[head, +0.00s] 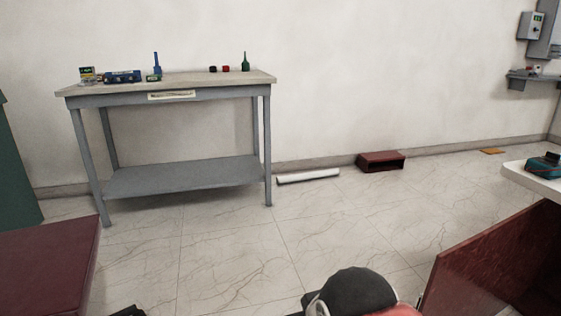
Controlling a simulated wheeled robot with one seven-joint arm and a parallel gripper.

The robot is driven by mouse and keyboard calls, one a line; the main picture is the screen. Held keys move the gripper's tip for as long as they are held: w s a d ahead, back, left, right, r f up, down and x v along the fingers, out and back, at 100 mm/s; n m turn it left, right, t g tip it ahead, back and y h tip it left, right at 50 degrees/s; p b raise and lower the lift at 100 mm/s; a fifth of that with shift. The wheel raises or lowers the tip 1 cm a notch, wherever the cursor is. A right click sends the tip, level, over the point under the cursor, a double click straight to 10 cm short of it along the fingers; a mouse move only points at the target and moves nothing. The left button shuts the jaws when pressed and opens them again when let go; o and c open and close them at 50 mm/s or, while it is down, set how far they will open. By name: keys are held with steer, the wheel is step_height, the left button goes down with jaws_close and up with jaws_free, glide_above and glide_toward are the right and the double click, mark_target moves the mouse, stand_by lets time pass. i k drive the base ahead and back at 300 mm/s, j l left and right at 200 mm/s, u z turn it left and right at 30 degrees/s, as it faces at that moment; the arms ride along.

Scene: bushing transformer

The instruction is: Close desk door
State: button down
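The desk stands at the right edge, cut off by the picture. Its white top (532,180) shows only in part. The reddish-brown desk door (478,262) stands open, swung out to the left into the floor space. A dark red-brown interior (538,268) shows to the right of the door. The door's lower part is cut off by the bottom edge. My gripper is not in view; only a rounded black and red part, apparently of my arm, shows at the bottom centre, left of the door.
A grey workbench (180,176) with small items stands against the back wall. A dark red box (381,162) and a white roll (308,176) lie by the wall. A maroon surface (45,262) fills the lower left. The tiled floor between is clear.

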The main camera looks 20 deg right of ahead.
mark_target(482, 275)
steer(key=i+z, duration=0.15)
steer(key=z, duration=0.25)
steer(key=i+j+z, duration=0.15)
steer(key=z, duration=0.3)
steer(key=i+j+z, duration=0.15)
steer(key=z, duration=0.25)
steer(key=i+j+z, duration=0.1)
steer(key=j+z, duration=0.15)
steer(key=z, duration=0.15)
steer(key=i+j+z, duration=0.1)
steer(key=j+z, duration=0.15)
steer(key=z, duration=0.2)
steer(key=j+z, duration=0.25)
steer(key=z, duration=0.15)
steer(key=i+j+z, duration=0.1)
steer(key=j+z, duration=0.5)
steer(key=k+l, duration=0.1)
steer(key=k, duration=0.1)
